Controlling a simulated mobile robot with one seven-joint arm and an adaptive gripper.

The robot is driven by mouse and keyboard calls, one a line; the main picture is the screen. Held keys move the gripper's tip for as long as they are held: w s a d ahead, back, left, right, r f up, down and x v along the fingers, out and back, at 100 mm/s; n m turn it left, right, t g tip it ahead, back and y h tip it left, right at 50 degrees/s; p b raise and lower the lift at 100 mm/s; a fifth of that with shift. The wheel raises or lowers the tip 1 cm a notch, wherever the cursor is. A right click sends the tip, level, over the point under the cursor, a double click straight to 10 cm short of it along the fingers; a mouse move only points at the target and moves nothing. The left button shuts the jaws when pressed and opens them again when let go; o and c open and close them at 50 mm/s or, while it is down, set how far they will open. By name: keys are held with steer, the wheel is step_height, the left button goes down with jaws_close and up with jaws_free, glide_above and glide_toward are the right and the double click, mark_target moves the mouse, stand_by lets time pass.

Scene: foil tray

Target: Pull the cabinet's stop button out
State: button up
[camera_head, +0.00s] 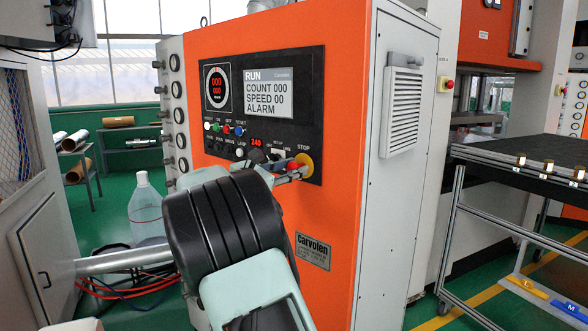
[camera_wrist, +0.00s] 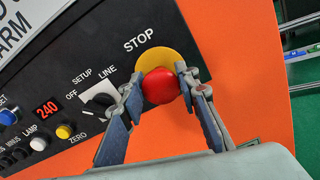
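The red stop button (camera_wrist: 160,88) sits on a round yellow plate (camera_wrist: 164,60) under the word STOP on the orange cabinet's black panel. In the wrist view my gripper (camera_wrist: 161,84) has one fingertip on each side of the button, and both tips appear to touch its rim. The fingers look shut on it. In the head view my gripper (camera_head: 290,172) reaches the button from the lower left. The yellow plate (camera_head: 306,161) shows there, with the button partly hidden behind the fingers.
The selector knob (camera_wrist: 98,100), a yellow button (camera_wrist: 64,131) and a lamp button (camera_wrist: 38,143) lie left of the fingers. The display (camera_head: 268,92) is above. A black-topped cart (camera_head: 520,165) stands at the right, and a clear bottle (camera_head: 146,210) at the left.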

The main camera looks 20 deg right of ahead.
steer(key=o, duration=0.5)
steer(key=shift+a, duration=0.15)
steer(key=v, duration=1.2)
steer(key=shift+s, duration=0.1)
